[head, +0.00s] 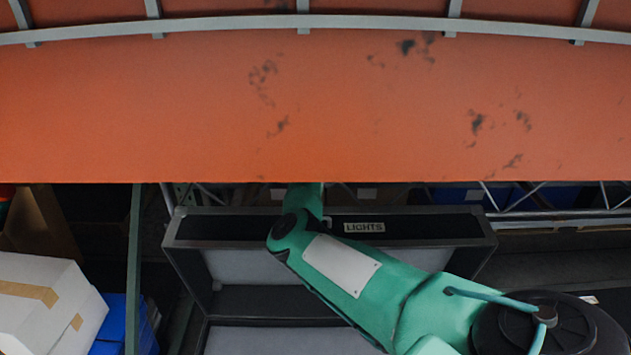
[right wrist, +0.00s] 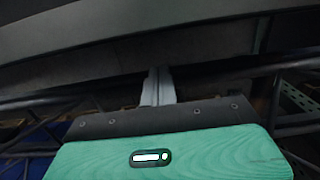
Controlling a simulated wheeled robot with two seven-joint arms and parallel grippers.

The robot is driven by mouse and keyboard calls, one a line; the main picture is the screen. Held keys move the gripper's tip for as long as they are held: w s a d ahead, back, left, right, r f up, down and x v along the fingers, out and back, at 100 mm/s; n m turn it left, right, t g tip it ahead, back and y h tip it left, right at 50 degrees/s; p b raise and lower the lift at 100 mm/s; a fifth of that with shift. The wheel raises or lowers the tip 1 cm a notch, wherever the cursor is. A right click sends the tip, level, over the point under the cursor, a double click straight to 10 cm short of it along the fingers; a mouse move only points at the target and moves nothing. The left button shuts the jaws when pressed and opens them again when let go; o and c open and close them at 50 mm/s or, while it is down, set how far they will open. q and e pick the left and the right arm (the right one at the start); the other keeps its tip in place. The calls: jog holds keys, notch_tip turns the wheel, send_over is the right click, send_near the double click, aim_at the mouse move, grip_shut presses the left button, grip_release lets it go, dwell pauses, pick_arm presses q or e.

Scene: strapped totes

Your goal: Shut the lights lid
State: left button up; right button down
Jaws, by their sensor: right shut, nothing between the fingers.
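The dark case labelled LIGHTS (head: 364,227) stands in the lower middle of the head view. Its lid (head: 455,228) is raised, with a pale inner panel (head: 235,265). The case body (head: 265,340) below is partly cut off by the frame. My green right arm crosses in front of the lid from lower right; its far end goes out of sight behind the orange panel. In the right wrist view my right gripper (right wrist: 158,80) is shut and empty, its fingers pointing at a dark slab (right wrist: 130,55), likely the lid. I cannot tell if they touch. My left gripper is not in view.
A wide orange panel (head: 200,110) with a grey rail (head: 380,23) fills the upper head view and hides what is behind it. A white taped carton (head: 50,310) and blue bins (head: 110,325) stand at lower left, beside a green post (head: 133,260).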

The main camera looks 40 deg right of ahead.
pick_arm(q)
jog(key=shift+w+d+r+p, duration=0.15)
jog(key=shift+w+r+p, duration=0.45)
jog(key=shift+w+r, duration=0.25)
pick_arm(e)
jog(key=s+a, duration=0.2)
jog(key=shift+s+a+f, duration=0.1)
jog(key=shift+s, duration=0.25)
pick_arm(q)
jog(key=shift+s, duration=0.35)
